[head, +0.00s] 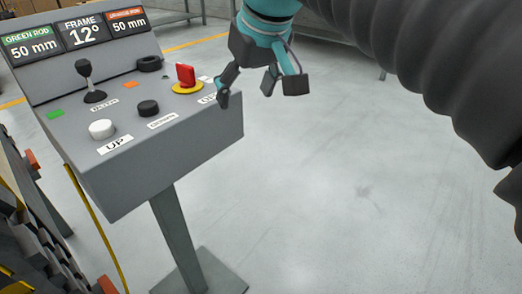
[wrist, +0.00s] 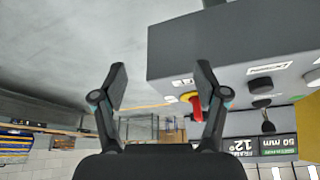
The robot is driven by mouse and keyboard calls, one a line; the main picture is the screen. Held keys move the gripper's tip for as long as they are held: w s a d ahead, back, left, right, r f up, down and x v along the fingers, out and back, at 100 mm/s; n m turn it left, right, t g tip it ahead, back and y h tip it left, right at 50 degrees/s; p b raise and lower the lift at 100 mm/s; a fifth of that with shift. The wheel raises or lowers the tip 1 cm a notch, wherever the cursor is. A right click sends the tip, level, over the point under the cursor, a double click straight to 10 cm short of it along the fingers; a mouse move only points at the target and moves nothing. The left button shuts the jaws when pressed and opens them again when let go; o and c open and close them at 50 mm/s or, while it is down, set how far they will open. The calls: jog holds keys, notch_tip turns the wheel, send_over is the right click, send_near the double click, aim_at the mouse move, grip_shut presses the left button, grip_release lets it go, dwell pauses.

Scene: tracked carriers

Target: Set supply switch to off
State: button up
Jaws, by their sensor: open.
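The supply switch appears to be the red handle on a yellow round base (head: 186,78), at the right part of the sloped grey console (head: 190,135). Its red handle stands up from the base. It also shows in the wrist view (wrist: 194,106), where the picture is upside down and my right finger partly overlaps it. My gripper (head: 260,92) is open and empty, to the right of the switch near the console's right edge, apart from the handle. Both fingers show in the wrist view (wrist: 162,78). A label beside the switch is partly hidden by a finger.
The console also carries a black lever (head: 88,80), a white button (head: 102,129), a black button (head: 148,108) and a black round knob (head: 149,63). A display panel (head: 82,32) stands at its back. The floor (head: 350,180) to the right is clear.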

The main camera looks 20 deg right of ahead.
jog(key=s+d+f+m, duration=0.1)
jog(key=s+f, duration=0.3)
jog(key=f, duration=0.4)
jog(key=s+d+f+m+h, duration=0.1)
jog(key=s+d+f, duration=0.2)
jog(key=f, duration=0.6)
jog(key=shift+s+d+f+m+t, duration=0.2)
jog(key=shift+s+d+m+t, duration=0.15)
jog(key=shift+s, duration=0.55)
jog(key=shift+a, duration=0.1)
jog(key=shift+s+d+f, duration=0.2)
jog(key=shift+s+f, duration=0.25)
jog(key=shift+f, duration=0.4)
jog(key=shift+s+d+f, duration=0.15)
jog(key=shift+s+f, duration=0.3)
jog(key=shift+f, duration=0.4)
